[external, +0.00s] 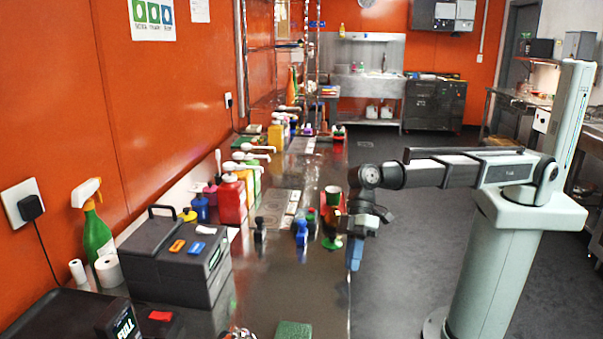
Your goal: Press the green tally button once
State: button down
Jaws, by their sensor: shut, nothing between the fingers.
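A small round green thing (332,243) shows near the right edge of the dark counter, just left of my gripper. It may be the green tally button, but it is too small to be sure. My gripper (354,263) points down by the counter's right edge, its blue fingertips shut and empty. It appears apart from the green thing. I cannot tell its exact height above the counter.
A grey box (178,262) and a green spray bottle (97,235) are at left. A green pad (293,331) lies in front.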

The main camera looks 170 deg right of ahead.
jog(key=s+d+r+m+h, duration=0.1)
jog(key=s+d+r, duration=0.6)
jog(key=r, duration=0.2)
notch_tip(320, 180, up, 4)
jog(key=m+t+h, duration=0.1)
jog(key=m+h, duration=0.1)
jog(key=m, duration=0.1)
send_over(311, 215)
jog(key=shift+f, duration=0.2)
jog(key=shift+f, duration=4.4)
jog(key=shift+f, duration=0.2)
jog(key=shift+f, duration=0.25)
